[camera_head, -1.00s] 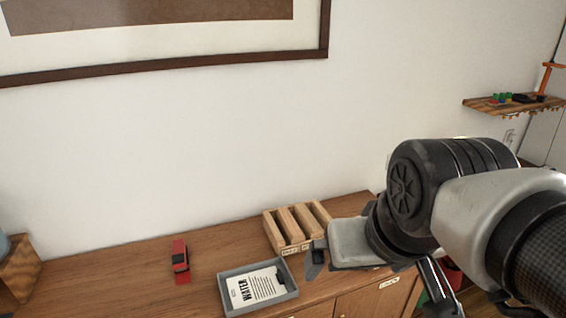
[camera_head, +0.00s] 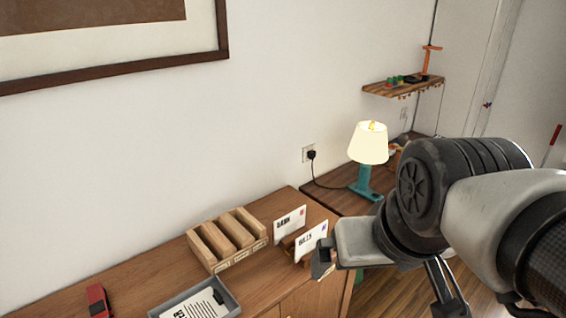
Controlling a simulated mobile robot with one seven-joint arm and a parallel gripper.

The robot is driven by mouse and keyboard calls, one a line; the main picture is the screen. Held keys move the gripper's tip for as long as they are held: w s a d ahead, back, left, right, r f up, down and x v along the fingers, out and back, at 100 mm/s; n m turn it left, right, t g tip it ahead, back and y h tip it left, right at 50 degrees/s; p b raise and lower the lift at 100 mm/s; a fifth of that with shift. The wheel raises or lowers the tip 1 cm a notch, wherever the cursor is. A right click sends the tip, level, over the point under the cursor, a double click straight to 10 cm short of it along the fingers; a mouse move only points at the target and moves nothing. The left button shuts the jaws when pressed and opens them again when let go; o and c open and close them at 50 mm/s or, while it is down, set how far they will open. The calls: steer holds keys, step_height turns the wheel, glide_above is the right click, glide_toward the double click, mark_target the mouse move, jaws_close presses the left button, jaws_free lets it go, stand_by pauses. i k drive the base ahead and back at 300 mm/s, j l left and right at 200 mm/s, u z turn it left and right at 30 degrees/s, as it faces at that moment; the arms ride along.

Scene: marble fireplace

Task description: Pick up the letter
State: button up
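A printed sheet, the letter lying flat in a grey tray, shows its white face (camera_head: 197,306) at the bottom of the view, partly cut off. The grey tray (camera_head: 226,294) sits on the wooden cabinet top. Two white envelopes stand upright in a small wooden holder to its right: a rear one (camera_head: 289,224) and a front one (camera_head: 312,241). My gripper (camera_head: 381,276) is in front and to the right of the envelopes. Its fingers are spread wide apart, with nothing seen between them. In the picture, the left finger is close to the front envelope; contact cannot be told.
A slotted wooden sorter (camera_head: 228,240) stands behind the tray. A red toy car (camera_head: 98,301) lies at the left. A lit teal lamp (camera_head: 363,182) stands on a side table (camera_head: 335,197) at the right. A wall shelf (camera_head: 400,88) holds small items. Clear cabinet top lies around the sorter.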

mark_target(306, 243)
steer(key=u, duration=0.6)
steer(key=i+l+u, duration=0.1)
steer(key=l+u, duration=0.55)
steer(key=i+l, duration=0.1)
steer(key=l, duration=0.35)
steer(key=i+l, duration=0.1)
steer(key=l, duration=0.35)
steer(key=i+l, duration=0.1)
steer(key=l, duration=0.35)
